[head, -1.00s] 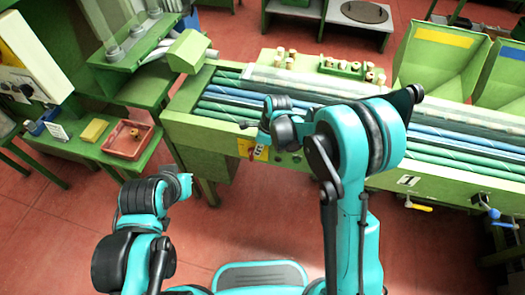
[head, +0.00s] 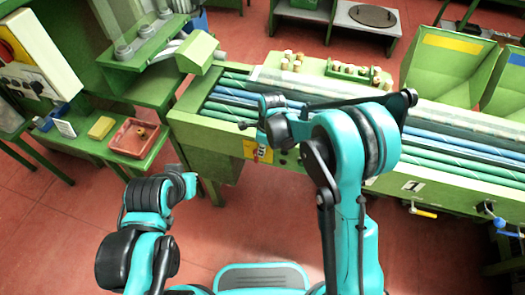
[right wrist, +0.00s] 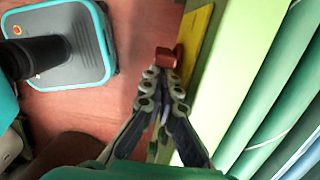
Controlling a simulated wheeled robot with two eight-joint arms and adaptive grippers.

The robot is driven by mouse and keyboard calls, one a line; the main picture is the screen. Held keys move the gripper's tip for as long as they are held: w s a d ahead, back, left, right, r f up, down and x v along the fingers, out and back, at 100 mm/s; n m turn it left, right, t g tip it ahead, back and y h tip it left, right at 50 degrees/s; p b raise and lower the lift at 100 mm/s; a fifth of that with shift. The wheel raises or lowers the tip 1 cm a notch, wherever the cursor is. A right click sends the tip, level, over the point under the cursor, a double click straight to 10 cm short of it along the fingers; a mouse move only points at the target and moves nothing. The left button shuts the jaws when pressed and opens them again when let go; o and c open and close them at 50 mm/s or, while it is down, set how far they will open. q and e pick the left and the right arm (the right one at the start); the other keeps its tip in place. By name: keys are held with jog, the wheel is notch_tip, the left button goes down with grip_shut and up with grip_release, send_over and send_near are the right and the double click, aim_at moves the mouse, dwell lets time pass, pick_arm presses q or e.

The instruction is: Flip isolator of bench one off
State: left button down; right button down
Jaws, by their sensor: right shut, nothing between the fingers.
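The isolator is a yellow plate (head: 262,155) with a red handle on the front side of the green bench (head: 205,150). In the right wrist view the red handle (right wrist: 167,57) stands out beside the yellow plate (right wrist: 198,32). My right gripper (right wrist: 163,78) is shut and empty, its tips close to the red handle; I cannot tell whether they touch. In the head view this gripper (head: 246,125) shows small, above the plate in the picture. My left arm's end (head: 180,182) is low at the left, away from the bench; its fingers are not clear.
A number 1 label (head: 412,186), a yellow lever (head: 424,212) and a blue lever (head: 507,228) are along the bench front at right. Corks (head: 290,60) stand at its back. A red tray (head: 133,138) is on the left table. Red floor is open in front.

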jog(key=shift+a+r+h, duration=0.1)
jog(key=shift+a+h, duration=0.15)
jog(key=shift+h, duration=0.25)
jog(key=shift+w+a+r+h, duration=0.1)
jog(key=shift+w+a+h, duration=0.1)
jog(key=shift+a, duration=0.25)
jog(key=shift+w+a+r+h, duration=0.1)
jog(key=shift+w+a, duration=0.05)
jog(key=shift+a, duration=0.25)
jog(key=shift+w+a+f, duration=0.15)
jog(key=shift+a, duration=0.35)
jog(key=shift+w+a+f, duration=0.15)
jog(key=shift+a, duration=0.35)
jog(key=shift+d+r, duration=0.1)
jog(key=shift+r, duration=0.1)
jog(key=shift+r+p, duration=0.55)
jog(key=shift+r, duration=0.15)
